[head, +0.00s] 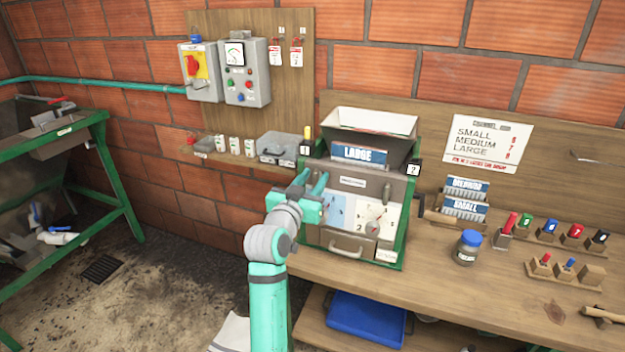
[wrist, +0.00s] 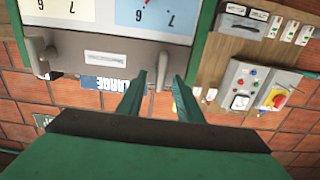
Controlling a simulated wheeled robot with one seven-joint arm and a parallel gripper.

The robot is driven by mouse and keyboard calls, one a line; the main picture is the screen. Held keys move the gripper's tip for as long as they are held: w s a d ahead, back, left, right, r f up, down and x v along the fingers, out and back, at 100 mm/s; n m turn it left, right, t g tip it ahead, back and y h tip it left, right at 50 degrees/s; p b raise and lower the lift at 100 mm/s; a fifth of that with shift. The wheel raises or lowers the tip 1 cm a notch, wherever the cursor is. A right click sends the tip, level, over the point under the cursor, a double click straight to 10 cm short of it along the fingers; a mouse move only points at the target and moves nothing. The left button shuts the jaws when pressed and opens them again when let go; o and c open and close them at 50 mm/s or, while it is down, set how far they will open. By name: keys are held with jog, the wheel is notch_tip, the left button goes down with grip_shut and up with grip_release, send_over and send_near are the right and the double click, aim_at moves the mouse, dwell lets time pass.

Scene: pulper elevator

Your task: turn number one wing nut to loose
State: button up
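The machine with the "LARGE" plate (head: 358,154) stands on the bench, its front panel (head: 352,184) grey. My gripper (head: 311,182) is at the left end of that panel and covers this area in the head view. In the wrist view, a grey wing nut (wrist: 164,64) shows between the tips of my open gripper (wrist: 158,76); I cannot tell whether they touch it. A second wing nut (wrist: 40,56) is at the panel's other end; it also shows in the head view (head: 387,191). A small number tag (head: 306,150) is above my gripper.
Two dials, one blue (head: 337,211) and one white (head: 374,219), sit below the panel, close to my gripper. A control box (head: 246,73) and red-handled switch box (head: 198,73) hang at the upper left. A blue-lidded jar (head: 467,247) and coloured-handled tools stand to the right.

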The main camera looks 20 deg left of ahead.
grip_shut()
